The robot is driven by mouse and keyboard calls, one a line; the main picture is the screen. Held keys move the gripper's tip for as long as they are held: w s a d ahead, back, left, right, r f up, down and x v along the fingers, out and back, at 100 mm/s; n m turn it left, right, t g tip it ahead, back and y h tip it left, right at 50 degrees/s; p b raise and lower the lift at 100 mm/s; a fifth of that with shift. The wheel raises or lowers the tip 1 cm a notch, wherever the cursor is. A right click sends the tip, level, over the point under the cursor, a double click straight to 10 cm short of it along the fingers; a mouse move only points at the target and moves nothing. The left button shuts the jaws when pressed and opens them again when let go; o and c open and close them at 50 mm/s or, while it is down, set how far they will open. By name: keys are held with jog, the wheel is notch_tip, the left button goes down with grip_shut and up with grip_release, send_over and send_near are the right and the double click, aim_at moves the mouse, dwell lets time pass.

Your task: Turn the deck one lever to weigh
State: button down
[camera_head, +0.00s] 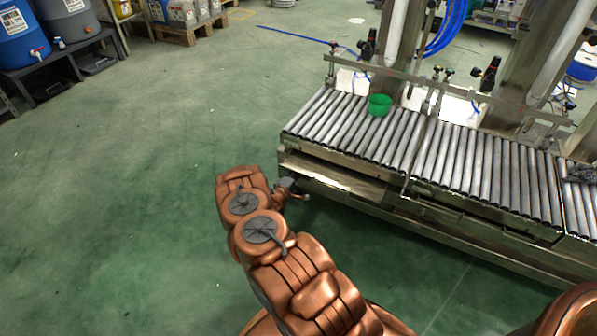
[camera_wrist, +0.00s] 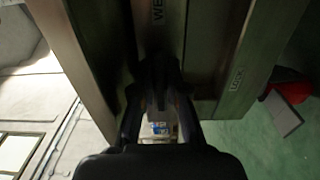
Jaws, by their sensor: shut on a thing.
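My gripper (camera_wrist: 158,75) is at the front side of the roller conveyor (camera_head: 340,112); it also shows in the head view (camera_head: 300,192). Its fingers are shut on the deck one lever, which is dark and mostly hidden between the fingertips. In the wrist view a label that begins "WE" (camera_wrist: 157,12) is on the metal straight ahead of the fingers. A "LOCK" label (camera_wrist: 237,78) is on the metal to their right. The lever's exact angle cannot be told.
A green cup (camera_head: 379,105) stands on the rollers. Metal rails and posts rise behind them. The green floor left of the conveyor is clear. A red thing (camera_wrist: 292,90) shows at the right of the wrist view.

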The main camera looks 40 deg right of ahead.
jog(key=shift+s, duration=0.1)
dwell(0.3)
jog(key=c, duration=1.2)
grip_release()
jog(key=shift+o, duration=0.2)
jog(key=v, duration=0.8)
